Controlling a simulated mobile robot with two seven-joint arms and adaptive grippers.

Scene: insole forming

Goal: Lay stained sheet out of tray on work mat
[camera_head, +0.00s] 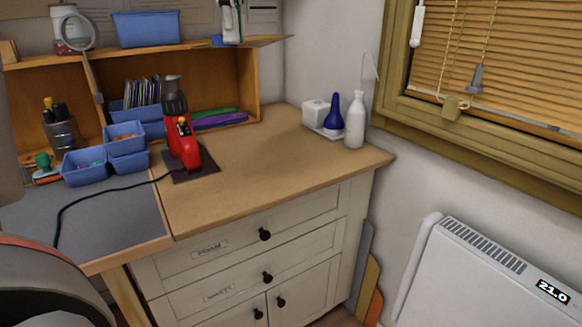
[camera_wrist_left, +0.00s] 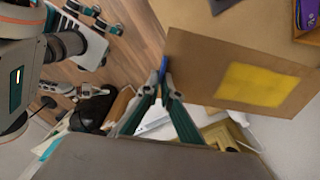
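The grey work mat (camera_head: 112,228) lies bare at the desk's left end, apart from a black cable across it. A brown panel (camera_wrist_left: 195,62) with a mottled yellow patch (camera_wrist_left: 258,85) is just right of the tips. My right gripper is not in view.
A red press-like tool (camera_head: 182,140) stands on a dark pad beside several blue bins (camera_head: 86,168). A white bottle (camera_head: 355,120) stands at the desk's back right. The wooden desktop (camera_head: 265,165) between them is clear. A white heater (camera_head: 480,280) is at the right.

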